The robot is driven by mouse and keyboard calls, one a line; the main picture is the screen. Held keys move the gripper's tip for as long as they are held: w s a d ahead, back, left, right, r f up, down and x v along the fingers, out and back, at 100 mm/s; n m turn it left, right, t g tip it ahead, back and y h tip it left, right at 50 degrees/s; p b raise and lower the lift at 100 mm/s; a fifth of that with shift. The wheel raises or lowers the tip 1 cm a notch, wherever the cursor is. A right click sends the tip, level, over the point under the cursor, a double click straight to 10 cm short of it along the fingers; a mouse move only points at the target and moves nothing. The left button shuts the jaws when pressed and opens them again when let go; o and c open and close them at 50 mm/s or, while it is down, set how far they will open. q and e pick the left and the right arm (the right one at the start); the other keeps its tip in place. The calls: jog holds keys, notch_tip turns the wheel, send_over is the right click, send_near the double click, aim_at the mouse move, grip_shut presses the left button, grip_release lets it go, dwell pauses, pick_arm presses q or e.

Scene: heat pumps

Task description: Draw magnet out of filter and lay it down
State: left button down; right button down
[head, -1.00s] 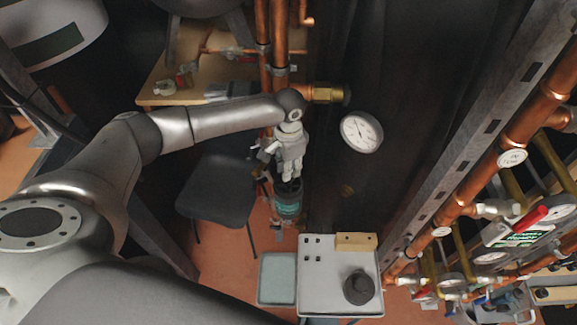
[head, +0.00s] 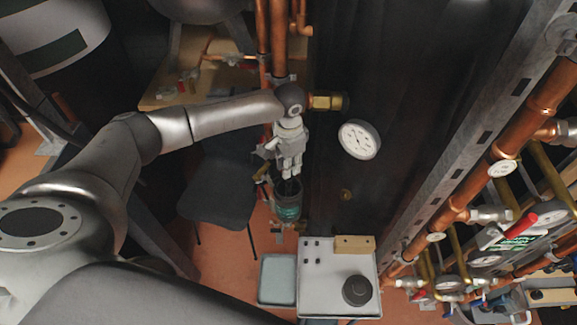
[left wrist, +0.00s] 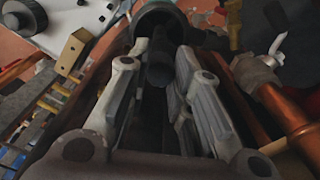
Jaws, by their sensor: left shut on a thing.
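My left gripper (head: 290,174) points down just above the filter (head: 288,211), a teal-banded dark cylinder among the copper pipes. In the left wrist view its fingers (left wrist: 160,88) are closed around a dark rod, the magnet (left wrist: 159,70). The magnet lies along the fingers and points toward the round dark filter mouth (left wrist: 158,16). In the head view the magnet is a small dark piece between the fingertips and the filter. I cannot tell how much of its lower end is inside the filter. My right gripper is not in view.
A pressure gauge (head: 359,139), copper pipes (head: 281,45) and a chair (head: 218,190) are close by.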

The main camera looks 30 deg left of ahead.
pick_arm(q)
jog(key=shift+r, duration=0.3)
